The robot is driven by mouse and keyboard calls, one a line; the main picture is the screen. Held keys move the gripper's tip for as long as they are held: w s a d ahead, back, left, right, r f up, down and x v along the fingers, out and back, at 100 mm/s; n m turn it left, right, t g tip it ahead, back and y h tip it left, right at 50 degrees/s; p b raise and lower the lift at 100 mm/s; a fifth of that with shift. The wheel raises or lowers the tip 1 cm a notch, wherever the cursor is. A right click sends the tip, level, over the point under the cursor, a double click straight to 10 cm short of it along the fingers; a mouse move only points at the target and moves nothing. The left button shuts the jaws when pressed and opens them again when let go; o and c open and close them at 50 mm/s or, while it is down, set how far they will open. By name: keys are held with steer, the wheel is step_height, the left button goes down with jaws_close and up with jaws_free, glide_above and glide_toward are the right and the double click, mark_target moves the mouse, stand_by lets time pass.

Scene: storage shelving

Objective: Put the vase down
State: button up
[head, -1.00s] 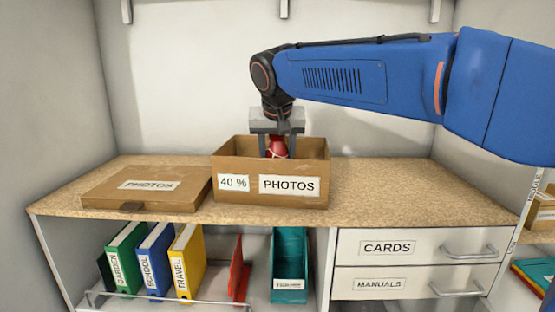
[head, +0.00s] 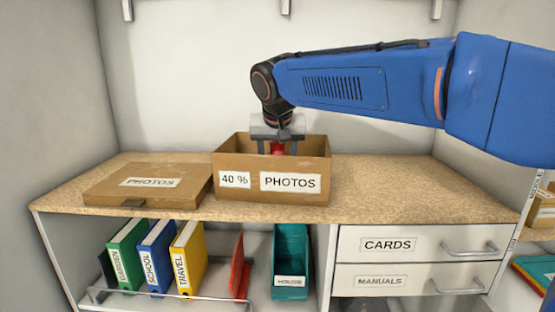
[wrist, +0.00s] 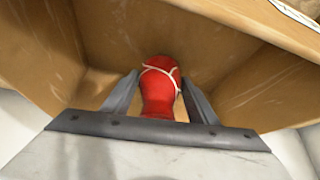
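The red vase (head: 278,149), with thin white lines on it, is inside the open cardboard box (head: 245,192) labelled PHOTOS and 40 %. In the head view only a small part of it shows above the front wall. My gripper (head: 277,148) points down into the box. In the wrist view the vase (wrist: 160,92) stands between the two fingers (wrist: 160,84), whose tips are against its sides. The front wall hides the vase's lower part, and I cannot tell whether it touches the box floor.
The box's lid (head: 150,186), also labelled PHOTOS, lies on the worktop (head: 400,190) left of the box. The worktop right of the box is clear. Below are binders (head: 160,260), a teal holder (head: 290,262) and drawers (head: 415,262). A wall stands close behind.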

steer(key=shift+o, duration=0.8)
steer(key=shift+r, duration=0.2)
steer(key=v, duration=1.2)
steer(key=shift+r, duration=0.4)
